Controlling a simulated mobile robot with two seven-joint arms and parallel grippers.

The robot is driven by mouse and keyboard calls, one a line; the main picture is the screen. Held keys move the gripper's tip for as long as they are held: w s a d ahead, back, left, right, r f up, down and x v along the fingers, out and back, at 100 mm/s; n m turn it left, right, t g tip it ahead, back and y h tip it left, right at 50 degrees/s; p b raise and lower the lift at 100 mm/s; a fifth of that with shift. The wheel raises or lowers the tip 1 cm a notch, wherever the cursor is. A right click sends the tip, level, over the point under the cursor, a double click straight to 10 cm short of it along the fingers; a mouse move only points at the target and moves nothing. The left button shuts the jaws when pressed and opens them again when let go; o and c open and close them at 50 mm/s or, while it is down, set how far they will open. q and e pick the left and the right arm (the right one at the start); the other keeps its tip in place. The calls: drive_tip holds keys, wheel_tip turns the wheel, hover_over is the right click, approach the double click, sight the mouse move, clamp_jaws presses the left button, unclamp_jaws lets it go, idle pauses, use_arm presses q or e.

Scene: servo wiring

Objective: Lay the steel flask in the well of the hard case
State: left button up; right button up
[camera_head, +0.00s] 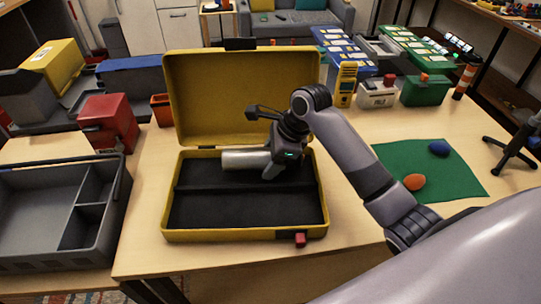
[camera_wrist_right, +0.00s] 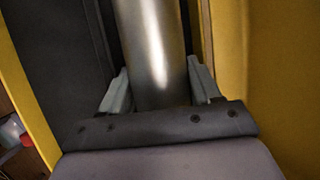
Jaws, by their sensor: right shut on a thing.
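The steel flask (camera_head: 243,160) is a silver cylinder lying level along the back part of the open yellow hard case (camera_head: 240,235). My right gripper (camera_head: 277,165) is shut on the right part of the flask. In the right wrist view the flask (camera_wrist_right: 152,45) runs up between the two grey fingers of my right gripper (camera_wrist_right: 158,92), with a yellow case wall (camera_wrist_right: 262,60) close on the right. The case has a black lining with a ridge across it. I cannot tell whether the flask touches the bottom of the well. My left gripper is out of view.
The case lid (camera_head: 212,95) stands open at the back. A grey divided tray (camera_head: 50,215) is on the left, with a red box (camera_head: 108,120) behind it. A green mat (camera_head: 440,172) with an orange and a blue object lies on the right.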

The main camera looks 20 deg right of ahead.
drive_tip(key=shift+s+f, duration=0.15)
drive_tip(key=shift+f, duration=0.35)
idle(0.3)
drive_tip(key=shift+s+f, duration=0.15)
drive_tip(key=shift+f, duration=0.2)
drive_tip(key=o, duration=1.6)
drive_tip(key=shift+f, duration=0.15)
drive_tip(key=shift+c, duration=0.2)
drive_tip(key=v, duration=0.5)
drive_tip(key=w+v, duration=0.1)
drive_tip(key=v, duration=0.2)
drive_tip(key=shift+a+r, duration=0.1)
drive_tip(key=shift+r, duration=0.25)
drive_tip(key=shift+s+r, duration=0.1)
drive_tip(key=shift+r, duration=0.05)
drive_tip(key=shift+s, duration=0.1)
